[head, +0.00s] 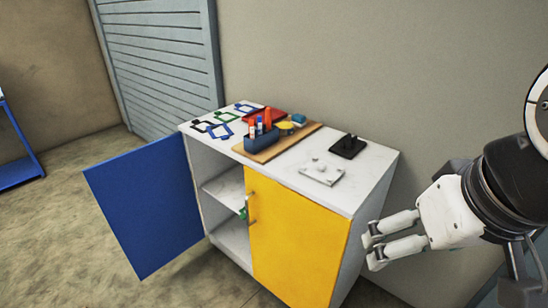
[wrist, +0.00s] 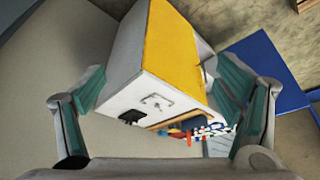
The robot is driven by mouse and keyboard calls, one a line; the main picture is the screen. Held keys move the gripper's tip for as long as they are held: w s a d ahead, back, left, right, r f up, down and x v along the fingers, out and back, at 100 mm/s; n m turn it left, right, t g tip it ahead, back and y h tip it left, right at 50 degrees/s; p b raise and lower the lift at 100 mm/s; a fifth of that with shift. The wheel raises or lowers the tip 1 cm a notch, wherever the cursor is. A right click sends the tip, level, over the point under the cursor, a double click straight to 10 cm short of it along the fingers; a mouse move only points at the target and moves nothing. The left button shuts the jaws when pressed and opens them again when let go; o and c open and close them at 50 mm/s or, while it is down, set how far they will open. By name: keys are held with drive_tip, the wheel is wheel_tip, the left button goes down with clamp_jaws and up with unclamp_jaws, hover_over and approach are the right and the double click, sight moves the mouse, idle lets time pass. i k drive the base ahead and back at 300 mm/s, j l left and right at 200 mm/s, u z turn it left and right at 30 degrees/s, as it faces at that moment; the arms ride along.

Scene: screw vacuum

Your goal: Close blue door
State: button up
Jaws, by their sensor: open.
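The blue door (head: 146,205) of the white cabinet (head: 364,199) stands wide open, swung out to the left. The yellow door (head: 296,239) beside it is shut and has a metal handle. The open side shows white shelves (head: 228,188). My gripper (head: 371,250) is open and empty, to the right of the cabinet near the yellow door's side, far from the blue door. In the wrist view, my gripper's fingers (wrist: 156,91) frame the cabinet (wrist: 125,62) and yellow door (wrist: 172,45); the blue door (wrist: 264,78) shows at the right, partly hidden behind a finger.
On the cabinet top are a wooden board (head: 257,156) with a blue bin (head: 262,139) of markers, colored frames (head: 220,130), a black block (head: 348,146) and a white plate (head: 321,172). A small green object (head: 243,212) is near the yellow door's handle. Floor in front looks clear.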

sight(146, 194)
drive_tip(key=k+u, duration=0.1)
drive_tip(key=i+j+u, duration=0.35)
drive_tip(key=i, duration=0.3)
drive_tip(key=i+u, duration=0.4)
drive_tip(key=i, duration=0.2)
drive_tip(key=i+l+u, duration=0.1)
drive_tip(key=i+u, duration=0.25)
drive_tip(key=i, duration=0.3)
drive_tip(key=i+l+u, duration=0.35)
drive_tip(key=i, duration=0.3)
